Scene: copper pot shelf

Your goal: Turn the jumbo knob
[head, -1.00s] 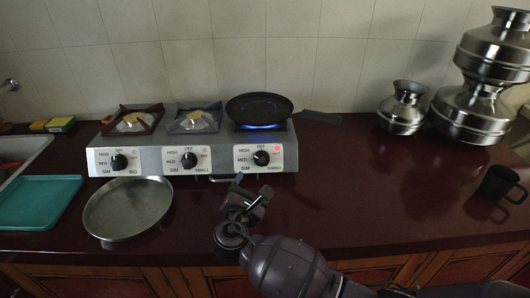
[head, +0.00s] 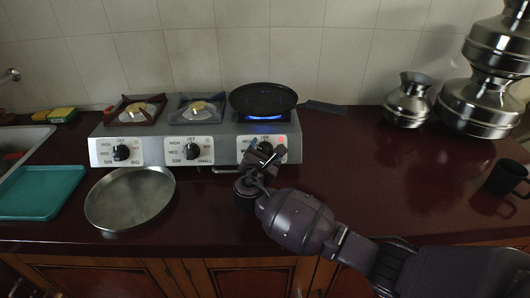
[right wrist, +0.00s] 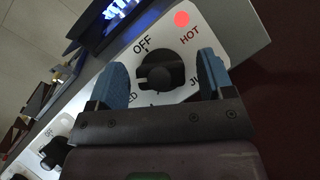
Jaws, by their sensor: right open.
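The jumbo knob (head: 265,146) is the black knob on the right panel of the grey stove (head: 226,133). In the right wrist view the knob (right wrist: 160,72) shows clearly, with OFF above it and HOT at its upper right. My right gripper (head: 261,161) is in front of the panel and partly covers it in the head view. In the right wrist view its blue fingertips (right wrist: 163,80) are open, one on each side of the knob, with a gap to each side. Contact with the knob is not visible. My left gripper is not in view.
A black pan (head: 263,98) sits over a lit blue flame (head: 264,116) on the right burner. A red light (right wrist: 181,19) glows on the panel. A round metal tray (head: 130,198) lies in front of the stove. Metal pots (head: 408,101) and a mug (head: 505,177) stand right.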

